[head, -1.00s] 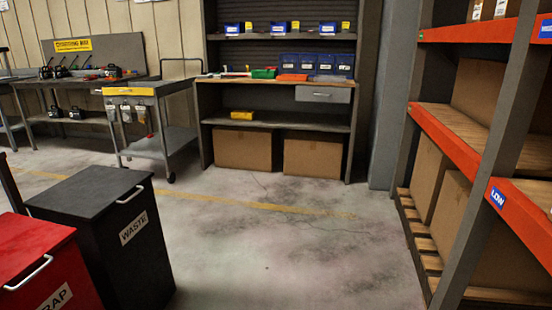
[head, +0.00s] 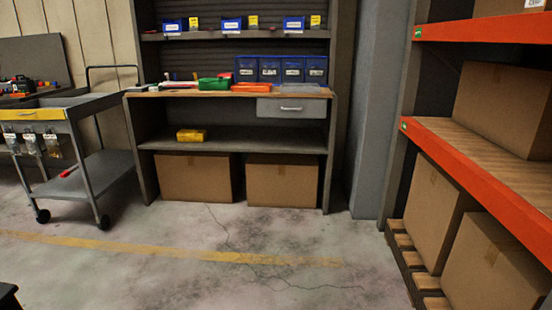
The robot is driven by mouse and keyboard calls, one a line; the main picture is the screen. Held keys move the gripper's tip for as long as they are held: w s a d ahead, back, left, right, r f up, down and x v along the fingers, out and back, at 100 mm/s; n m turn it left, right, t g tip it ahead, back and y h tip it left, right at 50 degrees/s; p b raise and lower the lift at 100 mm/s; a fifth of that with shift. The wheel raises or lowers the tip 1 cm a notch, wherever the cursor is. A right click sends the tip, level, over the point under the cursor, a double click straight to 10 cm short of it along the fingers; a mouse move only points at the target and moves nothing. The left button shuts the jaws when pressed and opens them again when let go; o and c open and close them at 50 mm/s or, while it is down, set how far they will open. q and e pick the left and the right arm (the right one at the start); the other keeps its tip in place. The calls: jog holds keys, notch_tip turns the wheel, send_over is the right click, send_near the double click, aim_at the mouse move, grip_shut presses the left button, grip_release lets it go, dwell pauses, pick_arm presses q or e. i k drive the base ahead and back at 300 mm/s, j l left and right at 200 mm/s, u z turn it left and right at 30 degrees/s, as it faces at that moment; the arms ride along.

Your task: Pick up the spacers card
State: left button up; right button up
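I cannot pick out the spacers card for certain, as no lettering is readable at this distance. Several small hanging packs with white header cards (head: 31,138) hang on the front side of the grey cart (head: 103,170) at the left. Small yellow cards (head: 253,21) stand beside the blue bins (head: 232,25) on the upper shelf of the workbench. Neither of my grippers is in view.
The workbench (head: 230,92) stands ahead, with blue, green and orange containers on top and cardboard boxes (head: 195,178) below. An orange-beamed rack (head: 480,165) with boxes stands at the right. The concrete floor (head: 230,275) between is mostly clear.

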aim_at(315, 20)
jog(key=i+z, duration=0.15)
jog(key=i, duration=1.6)
jog(key=i+u, duration=0.15)
jog(key=i, duration=0.6)
jog(key=i+u, duration=0.2)
jog(key=i, duration=0.5)
jog(key=i+l+u, duration=0.15)
jog(key=i, duration=0.55)
jog(key=l, duration=0.1)
